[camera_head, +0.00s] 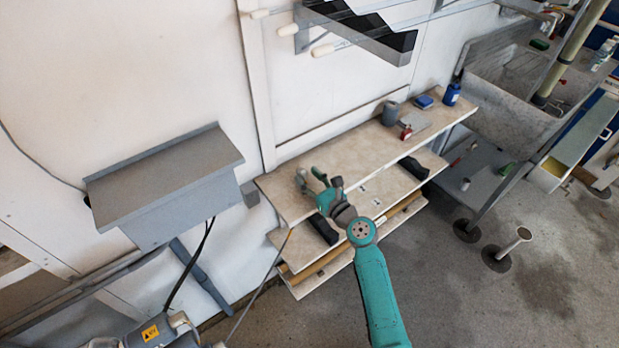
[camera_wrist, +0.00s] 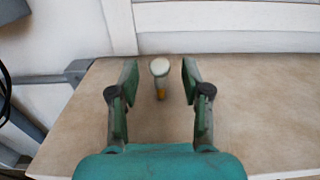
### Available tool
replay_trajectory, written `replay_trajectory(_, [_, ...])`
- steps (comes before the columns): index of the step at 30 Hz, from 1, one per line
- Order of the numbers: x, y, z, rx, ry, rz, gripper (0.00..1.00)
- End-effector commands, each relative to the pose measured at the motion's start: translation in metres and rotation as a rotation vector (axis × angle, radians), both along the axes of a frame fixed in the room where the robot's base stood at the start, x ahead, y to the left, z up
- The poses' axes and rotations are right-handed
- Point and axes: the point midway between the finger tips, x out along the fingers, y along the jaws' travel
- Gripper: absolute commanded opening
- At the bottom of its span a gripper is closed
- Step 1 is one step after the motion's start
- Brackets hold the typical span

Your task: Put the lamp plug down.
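The lamp plug (camera_wrist: 160,70) has a round white end and a narrow body with some orange below it. In the wrist view it is between the fingers of my gripper (camera_wrist: 160,82), with a clear gap on both sides. The fingers are open and do not touch it. The plug appears to stand on the beige shelf top (camera_wrist: 255,110); its contact with the surface is hard to see. In the head view my gripper (camera_head: 316,178) is over the left end of the shelf top, and I cannot clearly pick out the plug there.
A grey canister (camera_head: 391,113), a small red item (camera_head: 406,132) and a blue bottle (camera_head: 452,94) stand toward the shelf's right end. The middle of the top is clear. A grey box (camera_head: 165,185) is on the wall at left. Racks (camera_head: 360,35) hang above.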

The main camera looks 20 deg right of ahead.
Motion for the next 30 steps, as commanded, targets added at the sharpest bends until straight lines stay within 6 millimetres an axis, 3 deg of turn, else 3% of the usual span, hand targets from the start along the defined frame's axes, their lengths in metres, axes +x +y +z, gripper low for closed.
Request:
replay_trajectory(8, [0.0, 0.0, 0.002, 0.0, 0.0, 0.0, 0.48])
replay_trajectory(13, [-0.002, -0.001, 0.014, -0.001, -0.001, 0.0, 0.48])
replay_trajectory(24, [-0.074, -0.025, 0.011, 0.001, 0.001, -0.003, 0.48])
replay_trajectory(30, [-0.102, -0.034, 0.012, 0.0, 0.001, -0.002, 0.48])
